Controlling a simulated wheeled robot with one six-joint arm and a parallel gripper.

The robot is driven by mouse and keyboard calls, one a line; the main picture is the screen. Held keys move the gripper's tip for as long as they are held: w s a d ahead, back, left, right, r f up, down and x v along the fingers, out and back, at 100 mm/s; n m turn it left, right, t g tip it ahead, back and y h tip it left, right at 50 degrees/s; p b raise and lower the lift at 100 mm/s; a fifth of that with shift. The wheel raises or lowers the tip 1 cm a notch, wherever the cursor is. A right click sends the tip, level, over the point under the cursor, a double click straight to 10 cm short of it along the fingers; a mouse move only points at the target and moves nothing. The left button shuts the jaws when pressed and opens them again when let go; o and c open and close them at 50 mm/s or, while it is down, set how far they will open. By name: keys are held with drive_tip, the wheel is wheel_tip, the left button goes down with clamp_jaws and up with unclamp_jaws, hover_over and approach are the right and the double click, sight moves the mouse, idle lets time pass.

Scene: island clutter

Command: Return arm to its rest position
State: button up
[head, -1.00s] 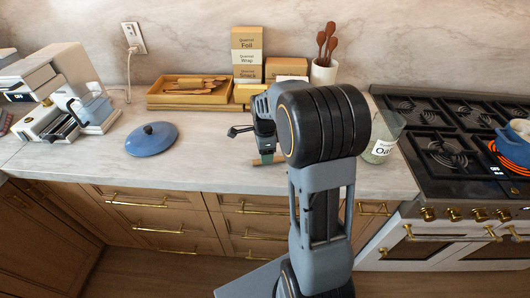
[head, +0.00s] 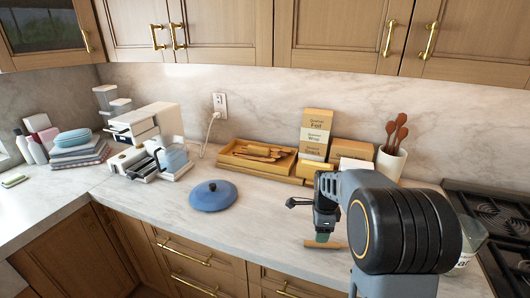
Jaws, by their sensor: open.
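My gripper (head: 322,238) hangs at the end of my folded arm, in front of the boxes and above the marble counter. Its jaws point down and are small in the head view. A short wooden piece (head: 335,245) shows on the counter right by the fingertips; whether they touch it cannot be told. My arm's large dark joint covers the counter's right part.
A blue lid (head: 213,195) lies left of my gripper. A wooden tray (head: 225,160) with utensils, boxes (head: 315,135) and a white crock (head: 389,164) stand along the wall. A stove (head: 490,215) is at right. A jar (head: 470,240) is partly hidden.

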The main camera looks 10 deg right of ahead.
drive_tip(key=n, duration=0.2)
drive_tip(key=shift+s+f+n, duration=0.1)
drive_tip(key=shift+f+n, duration=0.05)
drive_tip(key=shift+n, duration=0.15)
drive_tip(key=n, duration=0.1)
drive_tip(key=s+n, duration=0.1)
drive_tip(key=shift+s+a+f+n, duration=0.2)
drive_tip(key=shift+f+n, duration=0.2)
drive_tip(key=s+n, duration=0.1)
drive_tip(key=n, duration=0.1)
drive_tip(key=s+a+r+n, duration=0.1)
drive_tip(key=n, duration=0.1)
drive_tip(key=s+a+r+n, duration=0.1)
drive_tip(key=n, duration=0.1)
drive_tip(key=shift+s, duration=0.4)
drive_tip(key=s+a+r+n+t, duration=0.4)
drive_tip(key=s+a+r+n, duration=0.2)
drive_tip(key=s+r+n, duration=0.2)
drive_tip(key=shift+s+a+n, duration=0.4)
drive_tip(key=shift+s+n, duration=0.3)
drive_tip(key=shift+s, duration=0.6)
drive_tip(key=shift+r, duration=0.1)
drive_tip(key=shift+c, duration=0.2)
